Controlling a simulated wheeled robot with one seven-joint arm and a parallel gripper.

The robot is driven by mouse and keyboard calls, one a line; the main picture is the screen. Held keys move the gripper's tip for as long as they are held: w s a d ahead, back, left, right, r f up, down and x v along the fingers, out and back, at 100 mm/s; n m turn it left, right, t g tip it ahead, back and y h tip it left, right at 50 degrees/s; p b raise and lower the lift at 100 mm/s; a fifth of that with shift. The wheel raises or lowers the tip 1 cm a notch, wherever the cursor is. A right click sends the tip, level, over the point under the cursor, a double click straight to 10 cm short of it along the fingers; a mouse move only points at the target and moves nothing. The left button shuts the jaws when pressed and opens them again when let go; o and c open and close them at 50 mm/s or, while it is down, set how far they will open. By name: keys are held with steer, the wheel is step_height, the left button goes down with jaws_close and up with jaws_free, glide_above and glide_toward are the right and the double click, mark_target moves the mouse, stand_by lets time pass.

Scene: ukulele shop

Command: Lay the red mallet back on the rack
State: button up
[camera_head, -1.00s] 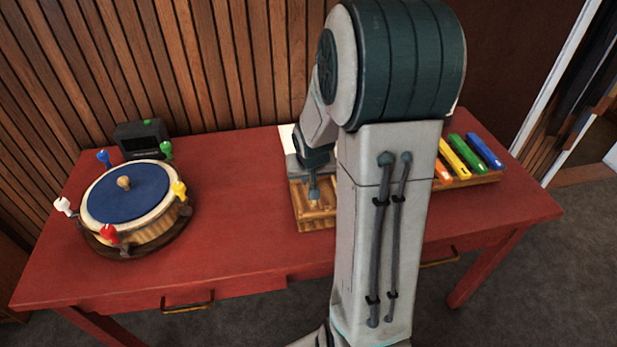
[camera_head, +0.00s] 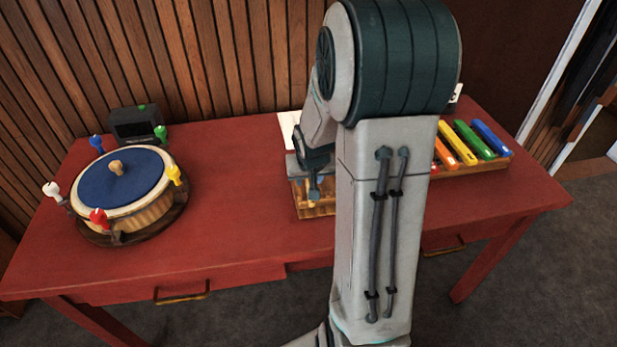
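My gripper (camera_head: 314,188) points down over the left end of a wooden rack (camera_head: 318,211) on the red table. Its fingertips are small and dark against the wood, and I cannot tell whether they are open or hold something. My own arm covers the middle of the rack. The rack's right part shows a row of coloured bars: orange (camera_head: 445,153), yellow (camera_head: 458,143), green (camera_head: 474,139) and blue (camera_head: 492,138). I cannot make out a red mallet; it may be hidden behind my arm.
On the left of the red table (camera_head: 235,225) stands a round drum (camera_head: 125,180) with a blue top and coloured pegs, including a red one (camera_head: 99,218). A dark box (camera_head: 134,126) stands behind it. A slatted wall closes the back. The table between drum and rack is clear.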

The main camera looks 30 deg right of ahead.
steer(key=shift+r, duration=0.1)
steer(key=p+v, duration=0.1)
steer(key=v, duration=1.2)
steer(key=shift+s+r+p, duration=0.2)
steer(key=shift+r+p, duration=0.05)
steer(key=shift+p, duration=0.15)
steer(key=s+a+r+n+g+y+p, duration=0.1)
steer(key=s+a+r+n+p, duration=0.1)
steer(key=s+a, duration=1)
step_height(320, 180, up, 3)
steer(key=shift+s+f+n+y+p, duration=0.2)
steer(key=shift+s+n+y+p, duration=0.15)
steer(key=shift+s+n, duration=0.5)
